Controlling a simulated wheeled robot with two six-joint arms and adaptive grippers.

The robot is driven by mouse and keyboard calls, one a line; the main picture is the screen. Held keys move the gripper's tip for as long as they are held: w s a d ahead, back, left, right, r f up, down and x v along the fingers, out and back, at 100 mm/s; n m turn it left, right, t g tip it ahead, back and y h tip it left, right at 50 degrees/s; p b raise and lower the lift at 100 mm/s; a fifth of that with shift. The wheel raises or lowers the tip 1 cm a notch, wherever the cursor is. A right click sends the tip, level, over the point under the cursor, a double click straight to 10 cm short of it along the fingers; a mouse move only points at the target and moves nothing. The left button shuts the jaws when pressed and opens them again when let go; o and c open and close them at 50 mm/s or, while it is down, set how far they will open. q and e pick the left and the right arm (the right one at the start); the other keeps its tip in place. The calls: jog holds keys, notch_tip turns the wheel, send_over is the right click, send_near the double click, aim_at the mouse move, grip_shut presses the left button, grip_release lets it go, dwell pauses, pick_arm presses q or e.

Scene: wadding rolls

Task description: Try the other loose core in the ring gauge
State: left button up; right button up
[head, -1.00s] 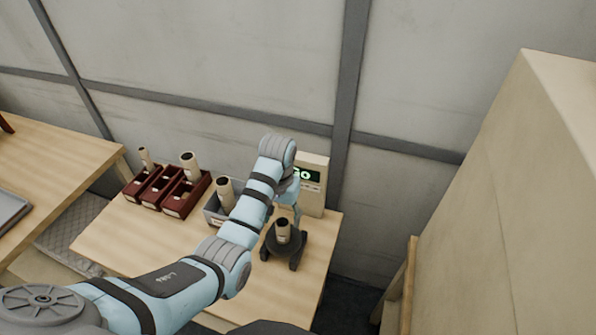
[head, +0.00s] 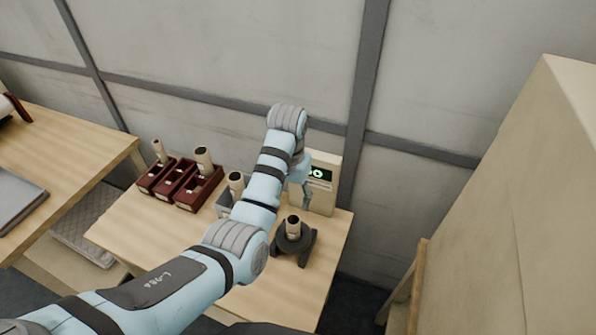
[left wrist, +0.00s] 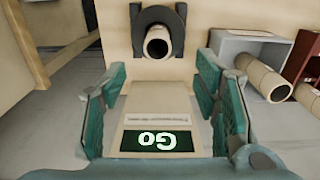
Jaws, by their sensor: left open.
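A pale, hollow core (head: 293,226) stands upright in the dark ring gauge (head: 300,257) near the table's right front. In the left wrist view the core (left wrist: 158,42) shows its open end, with the gauge (left wrist: 178,14) around it. The gauge's display box (head: 327,196) reads a green "Go", also clear in the left wrist view (left wrist: 156,141). My left gripper (head: 304,197) is open and empty, raised above the gauge near the box. Its fingers (left wrist: 163,88) stand well apart. Another core (head: 236,182) leans in a grey bin (head: 223,203), partly hidden by my arm. My right gripper is out of view.
Dark red bins (head: 193,195) stand at the table's back left, with cores (head: 203,158) sticking up. Another table with a grey tray (head: 20,200) is at the left. A tall beige block (head: 530,200) is at the right. The table's front left is clear.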

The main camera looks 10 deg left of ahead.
pick_arm(q)
jog(key=s+a+f+n+t, duration=0.1)
jog(key=s+a+f, duration=0.5)
jog(key=s+f, duration=0.5)
jog(key=s+a+f+t, duration=0.1)
jog(key=s+a+f, duration=0.2)
jog(key=s, duration=0.4)
jog(key=s+a+f+t, duration=0.1)
jog(key=s+a+f, duration=0.15)
jog(key=s, duration=0.45)
jog(key=s+a+f+g+b, duration=0.1)
jog(key=s+f+b, duration=0.15)
jog(key=f, duration=0.65)
jog(key=s+f+b, duration=0.1)
jog(key=s+f, duration=0.2)
jog(key=f, duration=0.6)
jog(key=s+a+f+b, duration=0.1)
jog(key=s+f+b, duration=0.1)
jog(key=s+f, duration=1.1)
jog(key=shift+s+f+g+y, duration=0.25)
jog(key=shift+s+g+y, duration=0.15)
jog(key=shift+s, duration=0.25)
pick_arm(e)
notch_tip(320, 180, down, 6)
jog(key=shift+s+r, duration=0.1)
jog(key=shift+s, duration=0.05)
pick_arm(q)
jog(key=shift+r, duration=0.1)
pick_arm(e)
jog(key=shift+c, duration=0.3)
